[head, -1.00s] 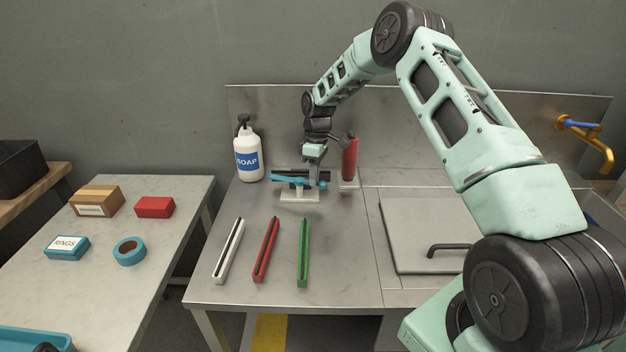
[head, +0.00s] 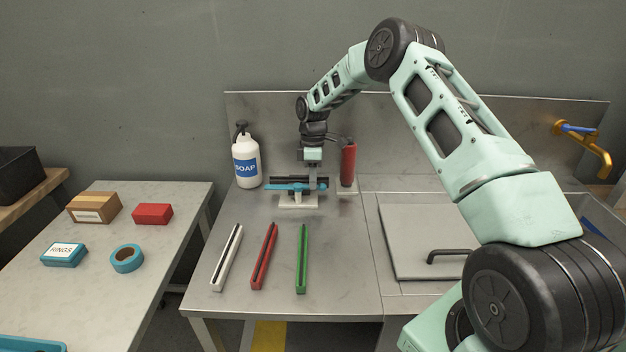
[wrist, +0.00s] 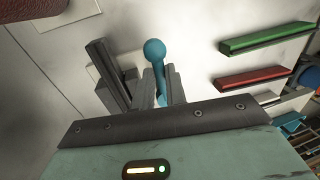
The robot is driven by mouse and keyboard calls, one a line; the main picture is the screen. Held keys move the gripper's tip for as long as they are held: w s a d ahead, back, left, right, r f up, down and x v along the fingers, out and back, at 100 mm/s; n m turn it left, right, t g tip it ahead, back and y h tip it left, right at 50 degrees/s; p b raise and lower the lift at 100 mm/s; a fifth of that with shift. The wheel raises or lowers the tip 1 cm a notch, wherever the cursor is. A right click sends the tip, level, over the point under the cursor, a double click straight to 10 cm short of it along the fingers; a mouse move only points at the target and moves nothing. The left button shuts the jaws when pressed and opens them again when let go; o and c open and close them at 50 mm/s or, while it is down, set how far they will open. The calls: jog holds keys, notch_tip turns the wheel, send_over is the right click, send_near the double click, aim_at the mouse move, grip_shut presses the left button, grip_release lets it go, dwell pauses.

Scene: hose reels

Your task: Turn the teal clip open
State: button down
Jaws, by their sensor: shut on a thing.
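The teal clip (head: 290,187) lies level across a dark bar on a small pale stand (head: 297,202) near the back of the steel counter. My gripper (head: 312,184) points down at the clip's right part. In the wrist view the clip's rounded end (wrist: 154,50) stands out between my fingers (wrist: 162,85), which are shut on it. The dark bar (wrist: 108,75) shows just left of the fingers. The fingers hide part of the clip.
A soap bottle (head: 246,160) stands left of the stand and a red cylinder (head: 348,165) close on its right. White (head: 227,258), red (head: 264,257) and green (head: 302,258) channel bars lie in front. The counter between them and the stand is clear.

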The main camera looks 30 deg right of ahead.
jog(key=c, duration=1.4)
grip_release()
jog(key=shift+c, duration=0.2)
jog(key=w+d+r+b, duration=0.2)
jog(key=w+r, duration=0.1)
jog(key=r, duration=1.4)
jog(key=shift+b, duration=0.3)
jog(key=shift+r, duration=0.1)
